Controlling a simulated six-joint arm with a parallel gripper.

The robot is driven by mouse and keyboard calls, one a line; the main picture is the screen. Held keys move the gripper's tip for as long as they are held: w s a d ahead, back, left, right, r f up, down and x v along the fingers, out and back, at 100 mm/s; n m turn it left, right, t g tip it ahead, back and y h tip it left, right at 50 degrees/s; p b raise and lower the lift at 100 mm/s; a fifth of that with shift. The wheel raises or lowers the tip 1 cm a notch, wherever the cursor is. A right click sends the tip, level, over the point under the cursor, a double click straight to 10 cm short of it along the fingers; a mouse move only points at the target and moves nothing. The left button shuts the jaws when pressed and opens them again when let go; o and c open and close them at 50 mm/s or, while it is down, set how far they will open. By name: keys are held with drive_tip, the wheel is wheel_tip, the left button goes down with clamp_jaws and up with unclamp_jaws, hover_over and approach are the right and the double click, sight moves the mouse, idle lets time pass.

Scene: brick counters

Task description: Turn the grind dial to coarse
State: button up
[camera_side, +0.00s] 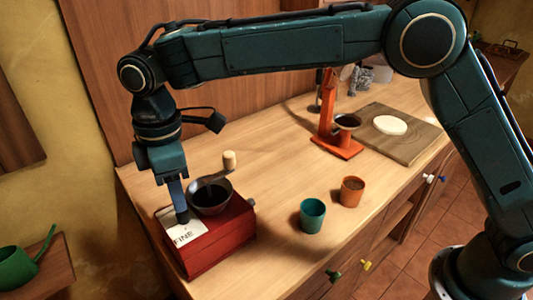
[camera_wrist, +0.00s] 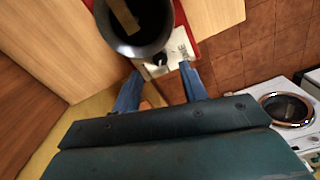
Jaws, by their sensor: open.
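The red grinder (camera_side: 215,246) stands on the near left end of the wooden counter. It has a dark metal bowl (camera_side: 210,196), a crank with a wooden knob (camera_side: 229,160) and a white plate (camera_side: 188,233) marked FINE. My gripper (camera_side: 182,214) points down at this plate beside the bowl. In the wrist view, the small black grind dial (camera_wrist: 160,59) sits on the white plate, close to the bowl (camera_wrist: 152,18). My open gripper (camera_wrist: 160,68) has one blue finger to each side of the dial. I cannot tell whether the fingers touch it. The dial's pointer is too small to read.
A teal cup (camera_side: 312,216) and an orange cup (camera_side: 352,191) stand right of the grinder. An orange stand (camera_side: 327,130) and a wooden board (camera_side: 405,147) with a white disc (camera_side: 390,125) are farther back. The counter between grinder and stand is clear.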

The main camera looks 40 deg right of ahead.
sight(183, 216)
wheel_tip(183, 216, up, 9)
idle(0.4)
idle(0.4)
drive_tip(key=n, duration=0.6)
drive_tip(key=shift+f, duration=0.1)
drive_tip(key=shift+f, duration=6.8)
drive_tip(key=shift+c, duration=0.2)
clamp_jaws()
